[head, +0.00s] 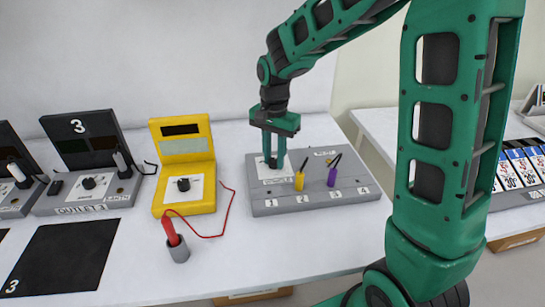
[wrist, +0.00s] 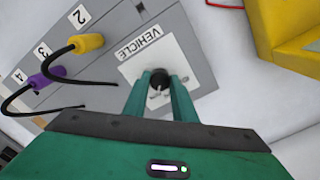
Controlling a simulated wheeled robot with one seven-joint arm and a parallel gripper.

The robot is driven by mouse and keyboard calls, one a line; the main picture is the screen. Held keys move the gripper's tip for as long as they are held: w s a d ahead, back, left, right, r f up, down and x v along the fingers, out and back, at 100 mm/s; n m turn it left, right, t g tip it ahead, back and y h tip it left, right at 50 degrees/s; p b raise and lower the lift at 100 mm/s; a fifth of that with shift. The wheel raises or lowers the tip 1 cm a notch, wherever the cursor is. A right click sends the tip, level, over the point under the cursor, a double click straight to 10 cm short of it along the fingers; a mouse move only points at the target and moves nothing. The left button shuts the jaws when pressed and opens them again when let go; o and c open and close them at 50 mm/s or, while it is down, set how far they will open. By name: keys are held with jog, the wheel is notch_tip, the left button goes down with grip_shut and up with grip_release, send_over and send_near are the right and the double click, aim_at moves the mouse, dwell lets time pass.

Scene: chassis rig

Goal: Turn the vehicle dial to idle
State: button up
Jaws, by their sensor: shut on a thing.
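The vehicle dial (wrist: 159,79) is a dark round knob on a white plate (wrist: 190,55) marked VEHICLE. It shows in the wrist view between the tips of my two green fingers. My gripper (head: 273,162) points down over the left part of the grey box (head: 255,195) in the head view and is shut on the dial.
Yellow (head: 299,180) and purple (head: 332,177) plugs with black leads stand on the box just right of my gripper. A yellow meter (head: 205,190) with a red lead and a red probe (head: 170,230) in a grey holder stand left.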

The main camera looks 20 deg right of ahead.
aim_at(274, 159)
jog(key=n, duration=0.4)
jog(key=shift+w+a, duration=0.1)
jog(key=n, duration=0.4)
jog(key=shift+n, duration=0.3)
jog(key=n, duration=0.4)
jog(key=shift+r+n, duration=0.1)
jog(key=shift+n, duration=1.9)
jog(key=shift+w, duration=0.1)
jog(key=o, duration=1)
jog(key=shift+o, duration=0.2)
jog(key=shift+r, duration=0.1)
notch_tip(274, 159, up, 10)
jog(key=shift+r, duration=0.2)
